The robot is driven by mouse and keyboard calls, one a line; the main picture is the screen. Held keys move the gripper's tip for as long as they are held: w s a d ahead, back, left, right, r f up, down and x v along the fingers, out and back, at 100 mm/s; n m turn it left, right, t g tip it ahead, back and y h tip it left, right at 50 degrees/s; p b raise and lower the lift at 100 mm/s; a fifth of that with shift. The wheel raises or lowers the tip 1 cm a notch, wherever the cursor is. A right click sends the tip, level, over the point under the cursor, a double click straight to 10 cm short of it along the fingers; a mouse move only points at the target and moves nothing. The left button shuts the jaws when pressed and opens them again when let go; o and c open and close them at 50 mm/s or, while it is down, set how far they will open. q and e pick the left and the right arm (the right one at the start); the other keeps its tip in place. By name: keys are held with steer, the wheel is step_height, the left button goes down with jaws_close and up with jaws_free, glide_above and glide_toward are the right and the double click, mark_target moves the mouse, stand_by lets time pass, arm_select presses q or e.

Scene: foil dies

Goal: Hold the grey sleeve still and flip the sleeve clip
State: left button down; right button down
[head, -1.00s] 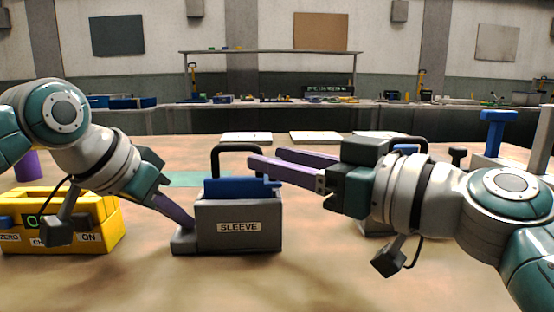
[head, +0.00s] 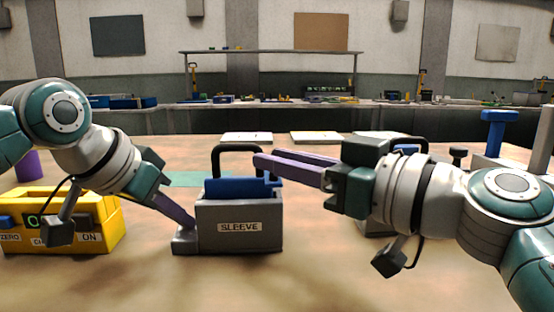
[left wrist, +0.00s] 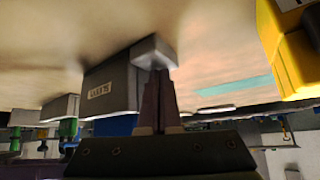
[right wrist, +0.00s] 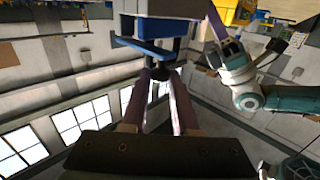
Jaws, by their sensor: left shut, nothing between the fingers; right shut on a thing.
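The grey sleeve (head: 220,240), labelled SLEEVE, stands upright on the table with a blue block (head: 235,188) in its top. Its black loop-shaped clip (head: 237,148) stands up above the block. My left gripper (head: 190,226) is shut and empty, its tips down at the low grey foot on the sleeve's left side; in the left wrist view the tips meet this foot (left wrist: 155,50). My right gripper (head: 262,160) is shut on the clip's right side. In the right wrist view a dark piece (right wrist: 160,82) shows between its fingers.
A yellow box (head: 100,220) with a display stands at the left, partly behind my left arm. Another grey holder (head: 374,229) is mostly hidden by my right arm. A blue-topped post (head: 499,118) stands at right. The front table is clear.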

steer(key=shift+d, duration=0.1)
stand_by(0.6)
steer(key=w+r+m+g+h, duration=0.3)
steer(key=w+r+m+g, duration=0.3)
steer(key=shift+g, duration=0.4)
stand_by(0.5)
steer(key=shift+w, duration=0.15)
stand_by(0.3)
steer(key=c, duration=0.7)
jaws_free()
steer(key=v, duration=1.2)
steer(key=shift+w+r, duration=0.1)
steer(key=shift+r, duration=0.2)
